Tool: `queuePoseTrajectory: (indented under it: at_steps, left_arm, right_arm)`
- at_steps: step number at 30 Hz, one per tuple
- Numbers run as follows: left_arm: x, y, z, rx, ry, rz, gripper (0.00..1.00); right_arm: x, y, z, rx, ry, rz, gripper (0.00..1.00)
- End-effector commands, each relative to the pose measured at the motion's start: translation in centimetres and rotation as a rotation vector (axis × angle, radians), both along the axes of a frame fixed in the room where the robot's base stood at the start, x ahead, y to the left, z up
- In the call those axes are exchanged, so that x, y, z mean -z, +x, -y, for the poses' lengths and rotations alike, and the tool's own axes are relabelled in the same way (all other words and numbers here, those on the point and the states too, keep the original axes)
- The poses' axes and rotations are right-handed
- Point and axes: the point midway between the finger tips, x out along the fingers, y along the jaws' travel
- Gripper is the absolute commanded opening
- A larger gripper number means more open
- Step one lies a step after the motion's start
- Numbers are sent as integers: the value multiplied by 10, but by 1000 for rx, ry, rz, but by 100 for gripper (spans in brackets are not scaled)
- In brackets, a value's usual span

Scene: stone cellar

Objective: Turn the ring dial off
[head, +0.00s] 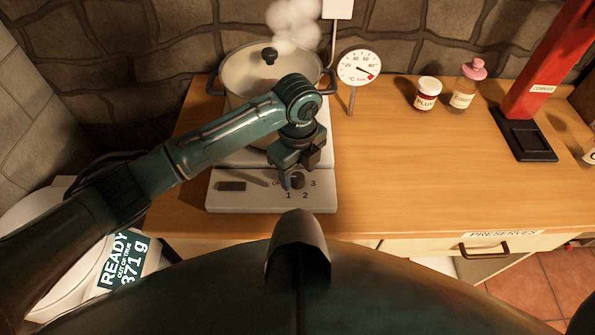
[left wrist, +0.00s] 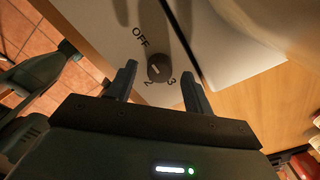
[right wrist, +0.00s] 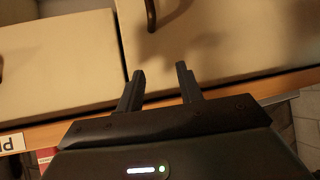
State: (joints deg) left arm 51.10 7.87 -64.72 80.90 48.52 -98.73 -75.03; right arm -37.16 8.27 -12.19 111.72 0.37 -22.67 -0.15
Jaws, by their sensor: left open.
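The dark round ring dial (head: 297,181) sits on the front panel of the pale hot plate (head: 235,200), marked OFF, 1, 2 and 3. The left wrist view shows the dial (left wrist: 158,68) with a short pale mark on its face; I cannot tell which label the mark points to. My left gripper (head: 291,178) is over the panel, pointing down. In the left wrist view its open fingers (left wrist: 160,86) stand on either side of the dial, with gaps visible. My right gripper (right wrist: 161,82) is open and empty in the right wrist view, beside pale drawer fronts.
A lidded pot (head: 247,78) steams on the hot plate. A thermometer (head: 358,67) stands right of it. A plum jar (head: 427,95), a pink-stoppered bottle (head: 463,92) and a red corker (head: 540,70) stand further right. The counter's middle (head: 410,170) is clear.

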Motion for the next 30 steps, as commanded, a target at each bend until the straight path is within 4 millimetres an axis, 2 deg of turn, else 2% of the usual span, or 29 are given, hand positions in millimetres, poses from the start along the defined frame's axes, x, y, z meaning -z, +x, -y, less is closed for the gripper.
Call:
queuePoseTrajectory:
  at_steps: [9, 15, 21, 30]
  left_arm:
    - [-68, 1, 0, 3, -2, 5, 52]
    - [-104, 1, 0, 2, 0, 4, 52]
    - [-120, 0, 0, 1, 0, 1, 52]
    - [-121, 0, 0, 1, 0, 0, 52]
  right_arm:
    - [2, 2, -1, 3, 6, 11, 36]
    - [0, 4, -1, 5, 11, 19, 36]
    - [2, 2, -2, 9, 15, 14, 36]
    - [2, 1, -2, 9, 15, 13, 36]
